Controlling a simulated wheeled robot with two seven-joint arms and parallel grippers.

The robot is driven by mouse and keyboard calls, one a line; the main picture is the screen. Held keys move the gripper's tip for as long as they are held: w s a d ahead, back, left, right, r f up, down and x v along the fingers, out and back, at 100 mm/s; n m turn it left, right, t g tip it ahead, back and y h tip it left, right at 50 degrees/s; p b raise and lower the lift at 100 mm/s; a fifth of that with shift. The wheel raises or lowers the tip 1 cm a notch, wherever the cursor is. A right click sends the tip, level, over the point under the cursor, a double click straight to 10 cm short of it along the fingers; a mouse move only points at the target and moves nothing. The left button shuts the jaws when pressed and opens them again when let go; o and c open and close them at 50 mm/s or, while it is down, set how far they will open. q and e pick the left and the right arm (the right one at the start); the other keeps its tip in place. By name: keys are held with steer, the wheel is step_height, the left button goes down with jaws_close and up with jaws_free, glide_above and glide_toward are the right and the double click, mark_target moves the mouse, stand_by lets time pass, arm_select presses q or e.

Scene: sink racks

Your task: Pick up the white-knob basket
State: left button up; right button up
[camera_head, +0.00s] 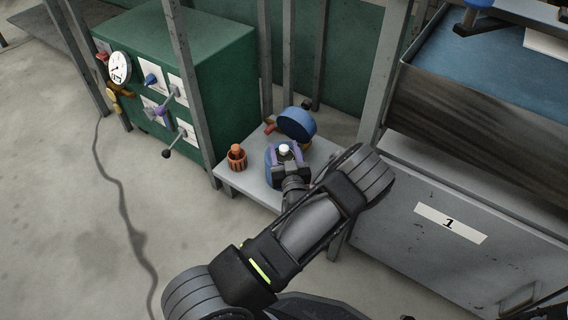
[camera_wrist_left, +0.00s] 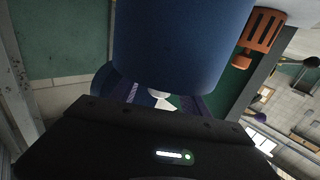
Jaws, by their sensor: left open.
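The white-knob basket is a blue basket (camera_head: 270,155) on the small grey shelf, largely hidden behind my left gripper. Its white knob (camera_head: 284,148) shows at the top, and also in the left wrist view (camera_wrist_left: 160,93). My left gripper (camera_head: 285,156) is at the basket, with its purple fingers open on either side of the knob. In the left wrist view the fingers (camera_wrist_left: 164,101) flank the knob too; I cannot tell whether they touch it. A large blue cylinder (camera_wrist_left: 182,45) fills the upper middle there. My right gripper is not in view.
An orange basket (camera_head: 237,160) stands left of the gripper on the grey shelf (camera_head: 254,182). A tilted blue round part (camera_head: 297,123) is just behind. Grey posts, a green panel box (camera_head: 215,65) and a grey bench marked 1 (camera_head: 450,223) border the space.

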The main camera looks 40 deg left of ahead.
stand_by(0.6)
arm_select(q)
jaws_close()
stand_by(0.4)
stand_by(0.9)
